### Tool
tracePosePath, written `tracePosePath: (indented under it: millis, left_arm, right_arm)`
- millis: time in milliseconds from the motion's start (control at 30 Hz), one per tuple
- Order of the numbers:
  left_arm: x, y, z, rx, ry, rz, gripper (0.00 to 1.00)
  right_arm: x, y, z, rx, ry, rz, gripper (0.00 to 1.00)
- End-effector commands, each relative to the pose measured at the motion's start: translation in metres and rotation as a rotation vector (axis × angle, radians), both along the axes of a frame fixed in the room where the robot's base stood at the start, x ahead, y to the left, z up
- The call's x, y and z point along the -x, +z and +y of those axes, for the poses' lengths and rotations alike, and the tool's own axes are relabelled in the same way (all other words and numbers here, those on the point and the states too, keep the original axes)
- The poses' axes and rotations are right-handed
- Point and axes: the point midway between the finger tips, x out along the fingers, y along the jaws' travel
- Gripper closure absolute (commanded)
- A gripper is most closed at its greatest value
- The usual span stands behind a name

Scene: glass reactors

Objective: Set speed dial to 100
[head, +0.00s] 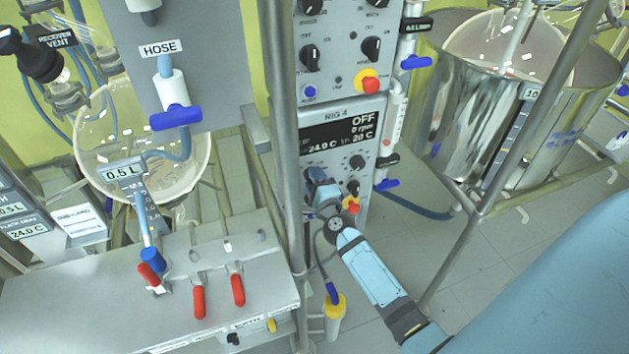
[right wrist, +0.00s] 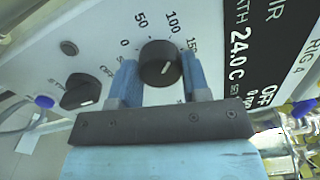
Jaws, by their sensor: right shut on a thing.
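The speed dial (right wrist: 160,65) is a round black knob on a light panel in the right wrist view. Marks 0, 50, 100 and 150 run around its upper side. My left gripper is not in view.
Another black knob (right wrist: 80,92) sits beside the dial. A red-and-yellow button (head: 351,205) is close to my gripper. A metal post (head: 284,130) stands just left of the panel.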

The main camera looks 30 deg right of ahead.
Motion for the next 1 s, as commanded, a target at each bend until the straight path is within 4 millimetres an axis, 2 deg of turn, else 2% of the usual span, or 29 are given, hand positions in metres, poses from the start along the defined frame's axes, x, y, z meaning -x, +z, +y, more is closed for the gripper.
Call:
tracePosePath:
  millis: [400, 433, 533, 833, 1000]
  left_arm:
    - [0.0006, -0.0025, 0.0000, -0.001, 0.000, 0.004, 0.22]
    - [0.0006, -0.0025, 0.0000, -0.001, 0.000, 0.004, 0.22]
    - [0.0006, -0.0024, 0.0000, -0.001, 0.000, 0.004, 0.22]
    - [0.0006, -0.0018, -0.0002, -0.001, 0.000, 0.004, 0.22]
    - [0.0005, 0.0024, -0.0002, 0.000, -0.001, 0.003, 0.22]
  right_arm:
    - [0.0003, -0.0008, 0.0004, -0.007, 0.001, -0.001, 0.81]
    - [0.0004, -0.0008, 0.0004, -0.007, 0.001, -0.001, 0.55]
    - [0.0003, -0.0007, 0.0004, -0.007, 0.001, -0.001, 0.32]
    - [0.0001, 0.0000, 0.0000, 0.001, 0.000, 0.001, 0.32]
    - [0.0001, 0.0010, -0.0004, 0.113, 0.001, 0.028, 0.32]
